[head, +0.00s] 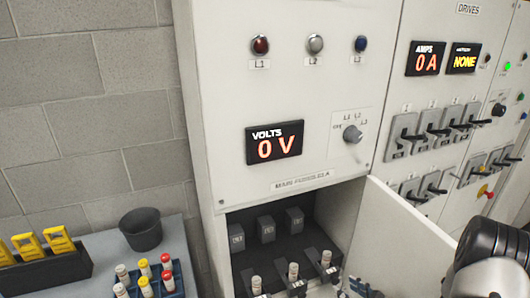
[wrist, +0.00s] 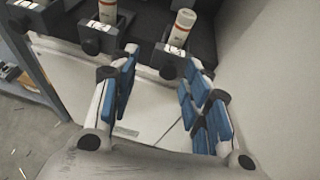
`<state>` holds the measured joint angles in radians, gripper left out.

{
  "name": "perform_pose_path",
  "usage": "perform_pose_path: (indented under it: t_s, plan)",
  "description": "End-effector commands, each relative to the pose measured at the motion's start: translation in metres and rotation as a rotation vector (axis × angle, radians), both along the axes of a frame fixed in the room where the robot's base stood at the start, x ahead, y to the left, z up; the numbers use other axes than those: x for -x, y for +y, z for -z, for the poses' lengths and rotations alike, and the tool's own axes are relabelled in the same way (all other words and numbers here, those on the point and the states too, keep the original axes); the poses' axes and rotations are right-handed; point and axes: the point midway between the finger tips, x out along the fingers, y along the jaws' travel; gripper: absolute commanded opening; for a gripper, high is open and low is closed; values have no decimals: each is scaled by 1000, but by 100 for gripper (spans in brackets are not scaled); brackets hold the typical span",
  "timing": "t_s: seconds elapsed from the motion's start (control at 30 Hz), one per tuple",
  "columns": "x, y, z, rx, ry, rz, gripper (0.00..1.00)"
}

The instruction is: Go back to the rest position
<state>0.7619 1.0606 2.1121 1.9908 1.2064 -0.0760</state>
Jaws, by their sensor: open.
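My gripper (wrist: 160,75) is open in the wrist view, its blue-padded fingers apart with nothing between them. It is just in front of the open fuse compartment, near two white fuses, a left one (wrist: 107,11) and a right one (wrist: 182,28), standing in black holders. In the head view part of my gripper (head: 365,288) shows at the bottom edge beside the open door (head: 405,245); my dark arm is at the lower right. Three fuses stand in a row in the compartment: left (head: 256,285), middle (head: 293,271) and right (head: 326,259).
The open door stands close to my arm. The volts display (head: 275,143) reads 0 V, the amps display (head: 427,60) 0 A. On the left, a bench (head: 95,250) holds a dark cup (head: 141,229), a blue fuse rack (head: 150,283) and yellow-tagged items (head: 58,238).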

Motion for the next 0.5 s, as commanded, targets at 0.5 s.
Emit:
perform_pose_path:
  t_s: [0.5]
  plan:
    - [92,202,-209,597,-259,-1101,44]
